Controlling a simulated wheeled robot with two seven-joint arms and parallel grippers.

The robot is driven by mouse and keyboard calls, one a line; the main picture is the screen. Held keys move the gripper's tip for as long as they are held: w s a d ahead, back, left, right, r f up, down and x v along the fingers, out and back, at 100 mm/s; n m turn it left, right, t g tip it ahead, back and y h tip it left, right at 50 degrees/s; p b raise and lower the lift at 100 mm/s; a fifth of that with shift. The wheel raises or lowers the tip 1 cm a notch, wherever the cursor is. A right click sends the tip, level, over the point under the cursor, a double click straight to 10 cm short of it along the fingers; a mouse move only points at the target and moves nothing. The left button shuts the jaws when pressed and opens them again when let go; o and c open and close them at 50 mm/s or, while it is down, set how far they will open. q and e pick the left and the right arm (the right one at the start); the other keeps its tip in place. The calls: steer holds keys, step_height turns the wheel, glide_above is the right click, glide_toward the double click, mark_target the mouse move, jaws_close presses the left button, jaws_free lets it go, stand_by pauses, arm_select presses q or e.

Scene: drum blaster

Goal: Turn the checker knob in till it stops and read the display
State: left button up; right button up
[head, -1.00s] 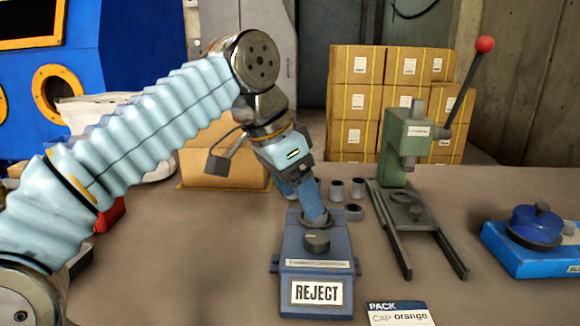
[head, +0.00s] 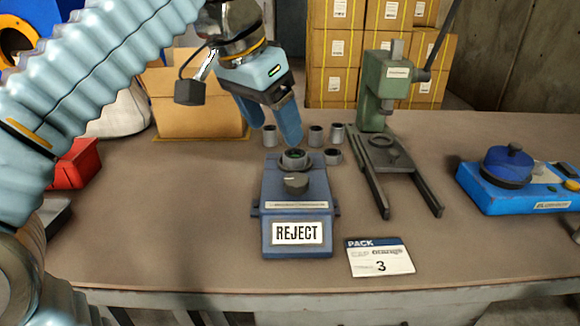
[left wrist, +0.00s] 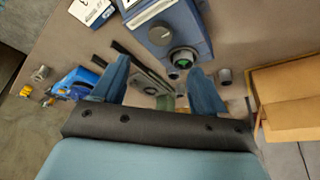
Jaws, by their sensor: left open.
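The blue checker (head: 268,212) stands on the table with its display (head: 297,233) reading REJECT. Its grey knob (head: 296,184) sits above the display and also shows in the left wrist view (left wrist: 161,33). Behind the knob, a grey cup (head: 294,160) with a green inside sits in the checker's socket; it shows in the left wrist view too (left wrist: 182,58). My left gripper (head: 272,128) is open and empty, above and behind the checker, apart from the knob and the cup. My right gripper is not in view.
Several grey cups (head: 316,135) stand behind the checker. A green lever press (head: 384,90) is to its right, and a blue unit (head: 500,182) farther right. A PACK card (head: 381,258) lies at front right. Cardboard boxes (head: 330,60) stand behind.

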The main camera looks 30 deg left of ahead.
mark_target(296, 179)
arm_select(q)
steer(key=b+x, duration=0.2)
steer(key=x, duration=1.1)
steer(key=shift+b, duration=0.35)
steer(key=c, duration=1)
steer(key=shift+r+n+y+p, duration=0.15)
steer(key=shift+n+y+p, duration=0.35)
steer(key=shift+n, duration=0.4)
steer(key=shift+c, duration=0.2)
steer(key=shift+d+n+y+p, duration=0.1)
steer(key=shift+n+y+p, duration=0.2)
steer(key=shift+n, duration=1)
steer(key=o, duration=1)
steer(key=shift+o, duration=0.2)
